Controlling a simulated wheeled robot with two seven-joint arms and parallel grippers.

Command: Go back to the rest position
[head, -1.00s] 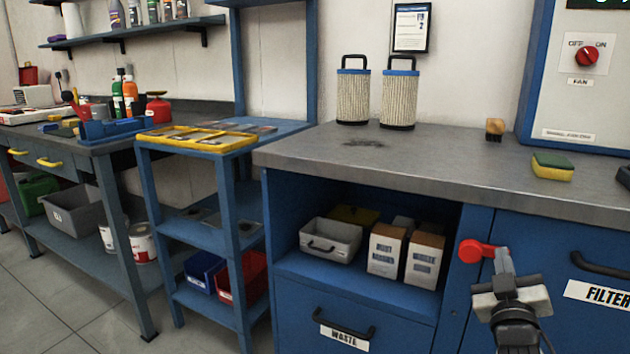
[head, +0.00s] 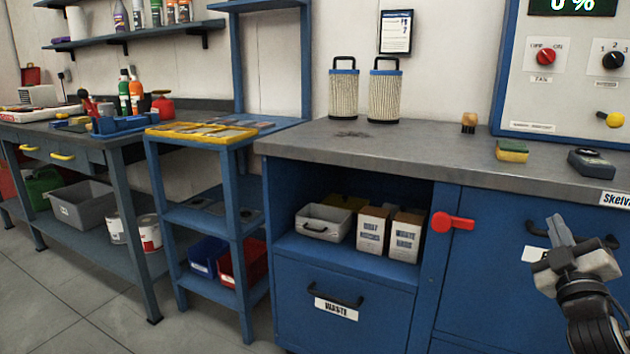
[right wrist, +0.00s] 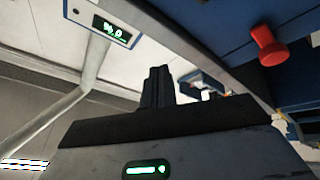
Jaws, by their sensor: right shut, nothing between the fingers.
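My right gripper (head: 557,230) is at the lower right of the head view, in front of the blue cabinet's filter drawer (head: 480,270). Its fingers are shut and empty, pointing up. It is right of the red latch handle (head: 452,222) and apart from it. In the right wrist view the shut fingers (right wrist: 157,86) stand at the middle, and a red knob-like part (right wrist: 267,46) shows at upper right. My left gripper is not in view.
The grey worktop (head: 420,150) carries two pleated filters (head: 384,95), a sponge (head: 512,151) and a dark device (head: 591,163). A control panel (head: 570,95) stands at the back right. An open shelf holds boxes (head: 373,230) and a grey bin (head: 323,222). Floor shows at lower left.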

